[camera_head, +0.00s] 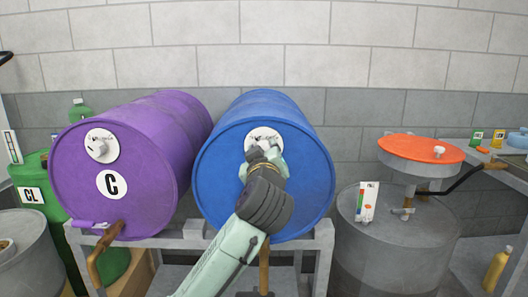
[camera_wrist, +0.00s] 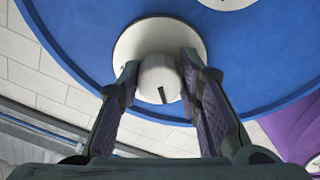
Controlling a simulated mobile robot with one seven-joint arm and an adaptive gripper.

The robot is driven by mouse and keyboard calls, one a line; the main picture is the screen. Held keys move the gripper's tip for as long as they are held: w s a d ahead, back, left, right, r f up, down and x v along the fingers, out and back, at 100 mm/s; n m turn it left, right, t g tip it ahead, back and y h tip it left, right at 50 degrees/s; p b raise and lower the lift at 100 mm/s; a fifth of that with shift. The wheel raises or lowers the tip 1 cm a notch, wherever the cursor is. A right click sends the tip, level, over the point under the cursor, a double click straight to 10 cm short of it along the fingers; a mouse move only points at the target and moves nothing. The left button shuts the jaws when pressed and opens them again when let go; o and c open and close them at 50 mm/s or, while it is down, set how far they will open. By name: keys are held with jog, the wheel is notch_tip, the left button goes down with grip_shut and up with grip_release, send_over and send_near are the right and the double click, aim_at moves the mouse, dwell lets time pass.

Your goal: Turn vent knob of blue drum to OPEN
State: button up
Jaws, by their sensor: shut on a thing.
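The blue drum (camera_head: 307,151) lies on its side on a grey rack, its round end facing me. Its vent knob (camera_wrist: 160,78) is a white knob with a dark mark, at the centre of a white round plate (camera_wrist: 128,47). In the head view the plate (camera_head: 254,134) is near the top of the drum's end, and my gripper hides most of the knob. My gripper (camera_wrist: 160,75) is shut on the knob, with one finger on each side of it. The lettering on the plate is too small to read.
A purple drum (camera_head: 150,150) marked C lies on the rack to the left, with its own white knob plate (camera_head: 101,146). A grey drum with an orange-topped funnel (camera_head: 421,149) stands at right. The rack (camera_head: 324,235) runs under both lying drums.

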jog(key=shift+f+m, duration=0.1)
jog(key=shift+m, duration=0.2)
jog(key=shift+d+m, duration=0.1)
jog(key=shift+m, duration=0.8)
jog(key=m, duration=1)
jog(key=shift+a+m, duration=0.2)
jog(key=shift+m, duration=2.5)
jog(key=o, duration=1.1)
jog(key=shift+o, duration=0.2)
